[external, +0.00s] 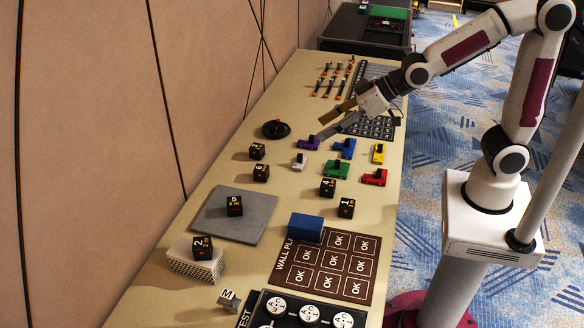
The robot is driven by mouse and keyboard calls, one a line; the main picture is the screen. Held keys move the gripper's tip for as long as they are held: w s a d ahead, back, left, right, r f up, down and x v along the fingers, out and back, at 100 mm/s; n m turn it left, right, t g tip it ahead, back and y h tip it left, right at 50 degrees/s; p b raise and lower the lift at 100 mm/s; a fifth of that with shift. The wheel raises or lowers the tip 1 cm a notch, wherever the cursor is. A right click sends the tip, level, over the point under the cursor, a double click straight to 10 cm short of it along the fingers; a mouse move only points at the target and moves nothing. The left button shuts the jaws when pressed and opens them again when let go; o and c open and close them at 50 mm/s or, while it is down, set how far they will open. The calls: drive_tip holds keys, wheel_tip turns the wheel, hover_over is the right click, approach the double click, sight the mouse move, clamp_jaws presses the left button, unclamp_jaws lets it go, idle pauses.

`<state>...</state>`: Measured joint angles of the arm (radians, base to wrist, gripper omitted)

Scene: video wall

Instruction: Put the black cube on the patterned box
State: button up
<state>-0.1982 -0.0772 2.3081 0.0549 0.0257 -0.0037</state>
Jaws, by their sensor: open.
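The patterned box (184,266) is a low white box with a fine dark pattern, at the near left of the table. A black cube marked 2 (203,249) rests on its top. Other black cubes with pale numbers stand apart: one marked 5 (234,206) on a grey mat, one marked 6 (261,173), one marked 4 (328,188), one marked 1 (346,208) and one at the back left (257,151). My gripper (323,126) is open and appears empty, far from the patterned box, over the table's far half near the purple toy car (309,143).
The grey mat (213,225) lies beyond the box. A blue block (306,227) stands by a brown OK panel (352,286). Several toy cars, such as a red one (374,178), lie mid-table. A small M block (228,299) sits in front. The wall (90,130) borders the left.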

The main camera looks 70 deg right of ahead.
drive_tip(key=s+d+g, duration=0.1)
drive_tip(key=s+d, duration=0.2)
drive_tip(key=s, duration=0.6)
drive_tip(key=s+d+m+g+h, duration=0.1)
drive_tip(key=s+d+g, duration=0.1)
drive_tip(key=s, duration=0.7)
drive_tip(key=s+d+g+h, duration=0.1)
drive_tip(key=s+d, duration=0.4)
drive_tip(key=s, duration=0.4)
drive_tip(key=shift+r+m, duration=0.3)
